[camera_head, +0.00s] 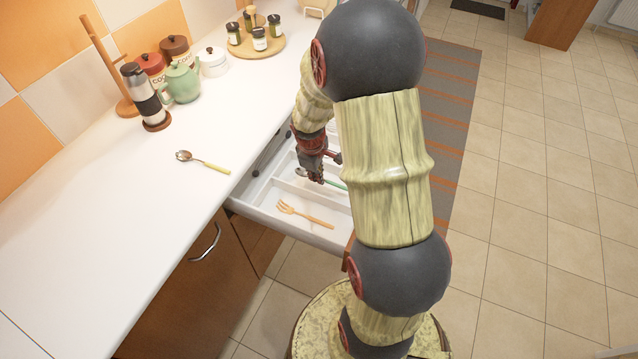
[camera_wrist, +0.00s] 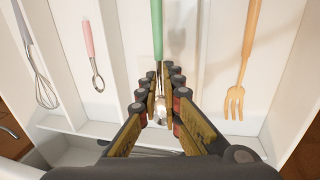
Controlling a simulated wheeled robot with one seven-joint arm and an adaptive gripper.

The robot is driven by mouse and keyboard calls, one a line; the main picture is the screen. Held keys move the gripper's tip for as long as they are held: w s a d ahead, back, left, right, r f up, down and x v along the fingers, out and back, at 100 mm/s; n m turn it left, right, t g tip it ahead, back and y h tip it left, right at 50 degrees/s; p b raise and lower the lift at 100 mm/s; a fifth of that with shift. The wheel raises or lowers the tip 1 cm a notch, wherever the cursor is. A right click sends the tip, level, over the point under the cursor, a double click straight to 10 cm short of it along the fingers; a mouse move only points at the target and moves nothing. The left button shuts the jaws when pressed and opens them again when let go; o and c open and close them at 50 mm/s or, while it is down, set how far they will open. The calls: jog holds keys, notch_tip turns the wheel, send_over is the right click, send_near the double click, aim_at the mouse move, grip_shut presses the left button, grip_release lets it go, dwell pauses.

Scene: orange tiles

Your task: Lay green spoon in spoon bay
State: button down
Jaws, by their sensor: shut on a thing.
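The green spoon (camera_wrist: 157,28) has a green handle and a metal bowl. In the wrist view its handle points away from me, and its bowl lies between my fingers. My gripper (camera_wrist: 160,78) is shut on the spoon near its neck. In the head view my gripper (camera_head: 316,176) is down at the open drawer (camera_head: 288,226), and part of the green handle (camera_head: 337,184) shows beside it. The spoon is over a middle bay (camera_wrist: 190,105), between the bays of the pink utensil and the fork. I cannot tell whether it touches the floor.
A wooden fork (camera_head: 305,213) lies in the bay nearest the front in the head view. A pink-handled utensil (camera_wrist: 92,55) and a whisk (camera_wrist: 40,75) lie in bays to the left. A yellow-handled spoon (camera_head: 203,161) lies on the white counter (camera_head: 120,220).

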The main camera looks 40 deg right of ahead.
aim_at(319, 187)
jog(key=shift+w+d+f, duration=0.2)
jog(key=shift+d+f, duration=0.1)
jog(key=shift+f, duration=0.05)
jog(key=shift+b+x, duration=1.2)
jog(key=shift+x, duration=0.55)
jog(key=shift+a+f, duration=0.1)
jog(key=shift+a, duration=0.1)
jog(key=shift+f, duration=0.15)
jog(key=c, duration=2)
grip_release()
